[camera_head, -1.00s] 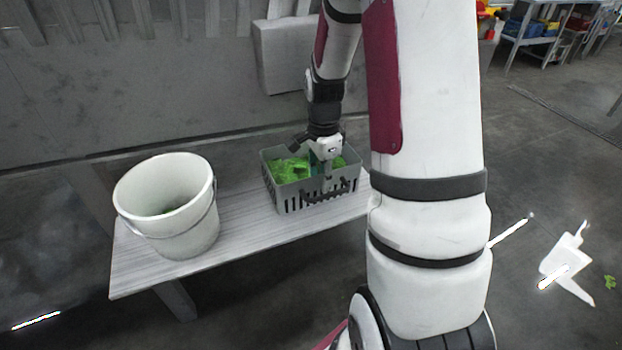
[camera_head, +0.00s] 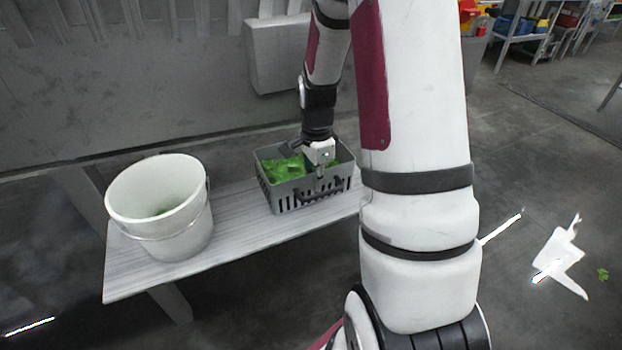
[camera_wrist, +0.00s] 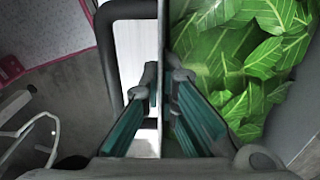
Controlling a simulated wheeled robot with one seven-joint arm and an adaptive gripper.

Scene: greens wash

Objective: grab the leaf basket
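The leaf basket (camera_head: 283,197) is a grey slotted crate filled with green leaves (camera_head: 290,167). It stands on the bench in the head view. My gripper (camera_head: 319,182) is at its near wall. In the wrist view my gripper (camera_wrist: 161,76) has its two teal-padded fingers on either side of the basket's thin wall (camera_wrist: 163,30). The right finger is inside beside the leaves (camera_wrist: 245,60), the left one outside by a dark handle loop (camera_wrist: 108,45). The tips look closed onto the wall; their exact contact is hard to see.
A white bucket (camera_head: 185,238) with some green inside stands at the left of the pale bench (camera_head: 235,240). A grey wall box (camera_head: 280,55) hangs behind the basket. A white object (camera_head: 557,258) and a leaf (camera_head: 602,274) lie on the floor at right.

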